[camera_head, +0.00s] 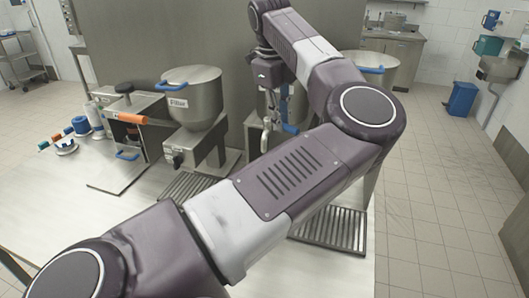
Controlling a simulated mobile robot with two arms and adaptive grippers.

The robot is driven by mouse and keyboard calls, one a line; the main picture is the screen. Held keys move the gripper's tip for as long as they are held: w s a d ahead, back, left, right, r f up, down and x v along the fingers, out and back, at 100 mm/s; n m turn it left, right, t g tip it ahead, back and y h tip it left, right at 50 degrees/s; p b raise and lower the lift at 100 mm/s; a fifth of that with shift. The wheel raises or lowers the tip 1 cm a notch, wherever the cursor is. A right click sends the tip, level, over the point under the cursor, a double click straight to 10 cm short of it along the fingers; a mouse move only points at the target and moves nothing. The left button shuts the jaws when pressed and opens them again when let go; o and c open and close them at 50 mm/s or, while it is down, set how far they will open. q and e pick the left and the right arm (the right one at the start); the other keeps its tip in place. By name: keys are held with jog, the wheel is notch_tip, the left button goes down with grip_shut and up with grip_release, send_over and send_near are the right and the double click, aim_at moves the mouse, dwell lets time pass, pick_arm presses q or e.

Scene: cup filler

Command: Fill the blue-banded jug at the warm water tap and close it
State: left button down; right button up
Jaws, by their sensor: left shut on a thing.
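My left arm reaches across the picture from the lower left, and its wrist hangs down in the upper middle. My left gripper (271,110) is small in view beside a metal dispenser, partly hidden by my own arm. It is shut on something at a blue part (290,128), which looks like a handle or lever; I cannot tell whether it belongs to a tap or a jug. I cannot make out the jug's band, lid or water level. My right gripper is not in view.
A steel urn with a blue lid handle (190,90) stands left of the gripper; another urn (380,68) is partly behind my arm. Drip grates (335,228) lie on the steel counter (130,215). Several small blue and white items (80,127) stand at the left.

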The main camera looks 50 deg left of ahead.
pick_arm(q)
jog(key=shift+w+r, duration=0.1)
dwell(0.4)
jog(key=shift+w+r+n+p, duration=0.1)
jog(key=shift+w+n+p, duration=0.15)
jog(key=shift+n, duration=0.25)
jog(key=shift+w+n+p, duration=0.1)
jog(key=shift+n+p, duration=0.2)
jog(key=shift+n, duration=0.2)
jog(key=shift+w+a+n+y, duration=0.15)
jog(key=shift+w+n+y, duration=0.2)
jog(key=shift+n, duration=0.35)
jog(key=shift+p, duration=0.3)
jog(key=shift+w+a+n, duration=0.1)
jog(key=shift+w+n, duration=0.05)
jog(key=shift+n, duration=0.65)
jog(key=shift+y+p, duration=0.25)
jog(key=shift+p, duration=0.05)
